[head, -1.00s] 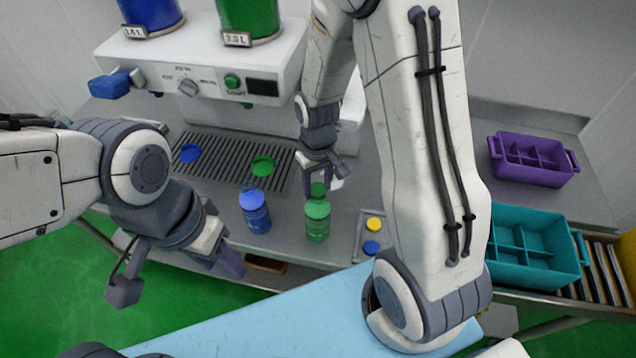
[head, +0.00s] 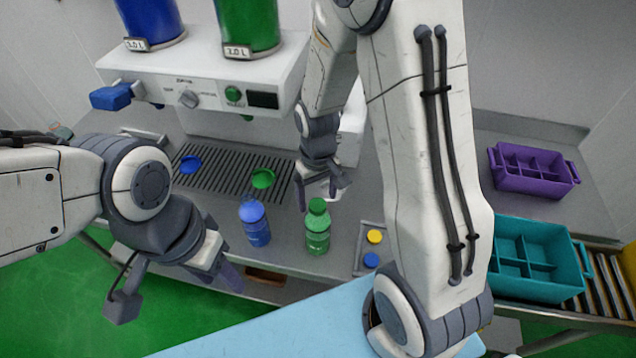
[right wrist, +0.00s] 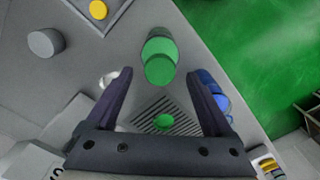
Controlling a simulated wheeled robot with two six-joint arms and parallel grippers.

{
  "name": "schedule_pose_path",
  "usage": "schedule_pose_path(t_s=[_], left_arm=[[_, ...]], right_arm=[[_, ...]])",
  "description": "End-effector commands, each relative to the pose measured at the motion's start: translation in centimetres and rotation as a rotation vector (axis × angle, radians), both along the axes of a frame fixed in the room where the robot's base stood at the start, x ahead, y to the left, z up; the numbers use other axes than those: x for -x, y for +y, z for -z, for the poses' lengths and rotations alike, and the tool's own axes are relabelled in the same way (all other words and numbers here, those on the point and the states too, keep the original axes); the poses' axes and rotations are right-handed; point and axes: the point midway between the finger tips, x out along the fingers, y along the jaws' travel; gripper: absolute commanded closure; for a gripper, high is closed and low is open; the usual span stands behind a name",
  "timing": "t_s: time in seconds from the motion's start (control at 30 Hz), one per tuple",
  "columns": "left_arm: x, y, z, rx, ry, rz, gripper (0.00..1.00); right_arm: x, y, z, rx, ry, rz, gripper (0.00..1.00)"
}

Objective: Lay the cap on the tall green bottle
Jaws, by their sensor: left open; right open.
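The tall green bottle (head: 317,240) stands upright near the counter's front edge. The green cap (head: 317,206) appears to rest on its top; whether it is fully seated I cannot tell. In the right wrist view the cap (right wrist: 160,71) lies beyond and between the fingertips, with the bottle (right wrist: 158,47) behind it. My right gripper (head: 319,190) is open and empty, just behind and above the bottle's top. My left gripper (head: 228,274) is open and empty at the counter's front edge, left of the bottles.
A blue bottle (head: 256,231) stands close on the left. The dispenser (head: 205,85) stands behind. Purple (head: 534,180) and teal (head: 536,284) crates are far right.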

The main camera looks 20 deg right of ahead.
Motion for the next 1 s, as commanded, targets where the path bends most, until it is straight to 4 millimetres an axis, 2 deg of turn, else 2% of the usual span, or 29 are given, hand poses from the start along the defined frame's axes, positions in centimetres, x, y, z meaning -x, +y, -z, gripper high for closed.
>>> schedule_pose_path(t_s=[0.3,0.5,0.67,1.0], left_arm=[[0.0,0.0,1.4,0.0,0.0,-0.002,0.5],[0.0,0.0,1.8,0.0,0.0,-0.003,0.5],[0.0,0.0,1.8,0.0,0.0,-0.003,0.5],[0.0,0.0,1.8,0.0,0.0,-0.003,0.5]], right_arm=[[-0.2,0.0,-5.9,0.0,-0.01,0.0,0.14],[-0.1,0.0,-8.7,-0.001,-0.005,0.0,0.14],[0.0,0.0,-9.5,0.0,-0.002,0.0,0.14],[0.0,0.0,-9.5,0.0,-0.001,0.0,0.14]])
